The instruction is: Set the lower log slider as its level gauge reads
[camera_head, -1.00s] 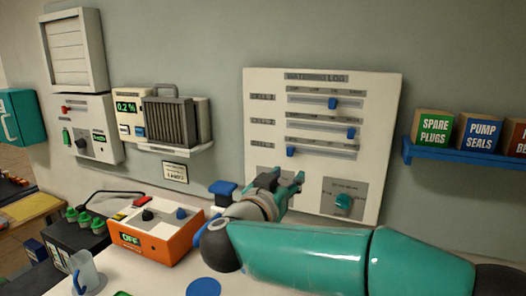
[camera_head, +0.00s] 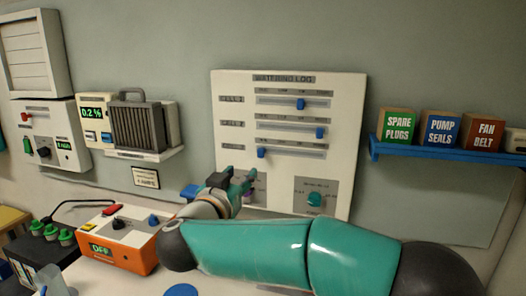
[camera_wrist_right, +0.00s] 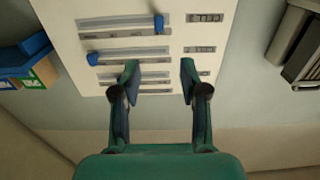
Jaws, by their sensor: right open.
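The white watering log panel (camera_head: 219,115) hangs on the wall with three horizontal sliders. The lower slider's blue knob (camera_head: 261,153) sits near the left end of its track. It also shows at the top of the right wrist view (camera_wrist_right: 158,23), where the panel appears upside down. The middle slider's knob (camera_head: 320,133) is near its right end, and the upper one (camera_head: 300,104) is right of centre. My right gripper (camera_head: 243,182) is open and empty, below and slightly left of the lower knob, apart from it. I cannot make out a level gauge reading.
A grey plate with a teal knob (camera_head: 314,199) is at the panel's lower right; another plate is partly hidden behind my gripper. A blue shelf (camera_head: 445,152) with boxes is at right. An orange unit reading OFF (camera_head: 128,238) stands at lower left.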

